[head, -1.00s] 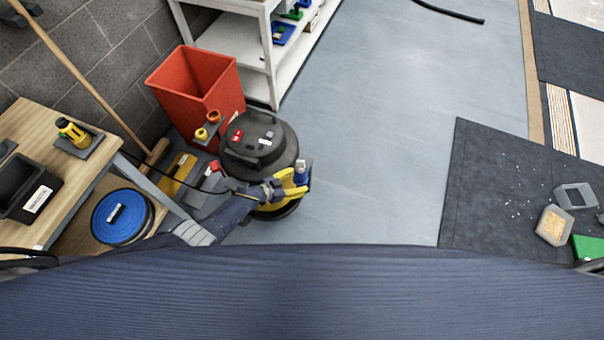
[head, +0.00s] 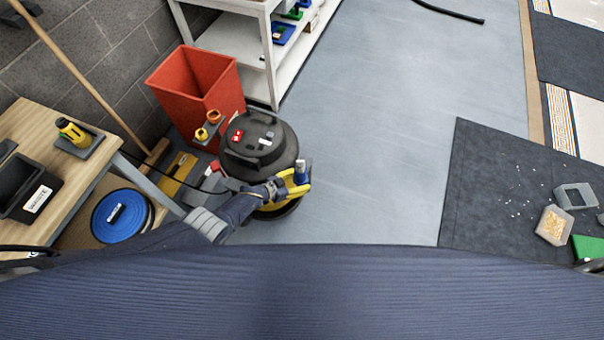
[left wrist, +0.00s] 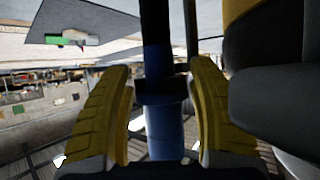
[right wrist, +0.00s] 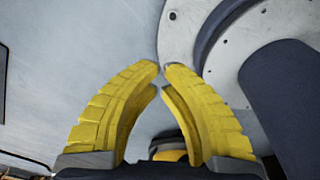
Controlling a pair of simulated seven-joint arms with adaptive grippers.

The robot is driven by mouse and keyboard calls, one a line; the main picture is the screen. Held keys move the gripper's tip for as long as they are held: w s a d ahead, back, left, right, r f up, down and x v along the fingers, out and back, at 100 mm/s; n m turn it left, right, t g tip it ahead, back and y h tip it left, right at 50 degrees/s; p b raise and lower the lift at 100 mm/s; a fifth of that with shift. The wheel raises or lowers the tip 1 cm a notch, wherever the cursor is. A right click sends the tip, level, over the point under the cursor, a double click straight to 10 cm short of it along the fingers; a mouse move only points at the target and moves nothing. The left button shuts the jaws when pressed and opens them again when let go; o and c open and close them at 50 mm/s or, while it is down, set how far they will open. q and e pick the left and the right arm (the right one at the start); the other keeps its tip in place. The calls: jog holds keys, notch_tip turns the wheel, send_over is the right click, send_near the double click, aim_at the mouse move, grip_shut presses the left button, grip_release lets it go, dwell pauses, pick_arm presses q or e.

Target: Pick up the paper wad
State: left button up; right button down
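I cannot make out a paper wad for certain in any view. A small white scrap (left wrist: 60,160) shows at the lower left of the left wrist view; I cannot tell what it is. My left gripper (head: 300,180) is beside the black round machine (head: 258,145). Its yellow fingers stand apart (left wrist: 161,80) with a blue and dark cylinder (left wrist: 163,130) between them and gaps visible on both sides. In the head view a blue thing with a pale top (head: 302,167) shows at the fingers. My right gripper (right wrist: 161,68) has its fingertips nearly meeting, with nothing seen between them.
A red bin (head: 195,95) stands behind the machine. A wooden bench (head: 50,125) with a black tray (head: 28,190) is at left, and a white shelf (head: 238,30) at the back. A dark mat (head: 490,180) with pale specks lies at right. The middle floor is clear.

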pick_arm(q)
jog(key=c, duration=0.4)
pick_arm(e)
jog(key=c, duration=1)
grip_release()
jog(key=shift+c, duration=0.2)
jog(key=shift+d, duration=0.15)
